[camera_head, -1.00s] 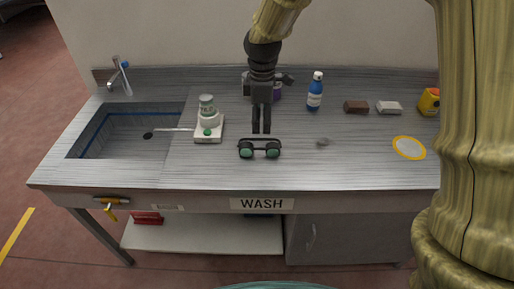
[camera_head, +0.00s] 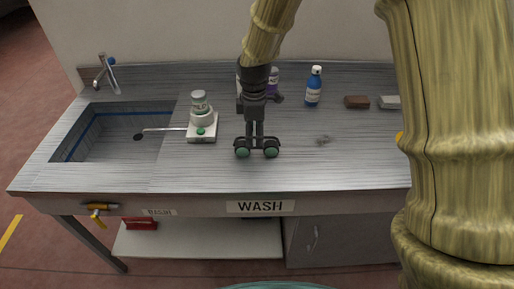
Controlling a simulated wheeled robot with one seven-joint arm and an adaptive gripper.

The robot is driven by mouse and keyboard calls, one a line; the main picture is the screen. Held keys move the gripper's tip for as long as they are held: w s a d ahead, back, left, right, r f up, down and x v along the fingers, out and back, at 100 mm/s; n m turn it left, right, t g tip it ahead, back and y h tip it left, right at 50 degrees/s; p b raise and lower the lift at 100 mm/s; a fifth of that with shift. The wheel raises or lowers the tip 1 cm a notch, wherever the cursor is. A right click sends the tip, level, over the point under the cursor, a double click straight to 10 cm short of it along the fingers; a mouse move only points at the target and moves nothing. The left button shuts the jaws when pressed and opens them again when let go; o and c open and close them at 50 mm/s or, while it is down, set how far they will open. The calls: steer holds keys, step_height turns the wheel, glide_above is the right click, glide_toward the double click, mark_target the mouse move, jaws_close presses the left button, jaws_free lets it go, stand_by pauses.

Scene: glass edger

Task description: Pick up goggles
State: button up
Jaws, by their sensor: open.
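The goggles (camera_head: 242,152) lie on the wash counter, right of the white scale, with two round green lenses facing me and a dark frame. My gripper (camera_head: 255,140) points down right at the goggles, its two dark fingers overlapping the middle of the frame in the picture. The fingers are open with a narrow gap between them. I cannot tell whether they touch the goggles.
The white scale (camera_head: 203,133) with a jar on it stands close to the left, beside the sink (camera_head: 120,150). A blue bottle (camera_head: 313,90), a purple bottle, a brown block (camera_head: 357,102) and a pale block (camera_head: 389,102) stand behind to the right. The counter front (camera_head: 200,175) is clear.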

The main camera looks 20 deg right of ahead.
mark_target(271, 148)
steer(key=shift+d+f+p, duration=0.15)
steer(key=shift+f+p, duration=0.25)
steer(key=shift+f, duration=0.45)
steer(key=shift+w+f+p, duration=0.1)
steer(key=shift+f+p, duration=0.4)
steer(key=shift+f, duration=1.45)
steer(key=c, duration=1.1)
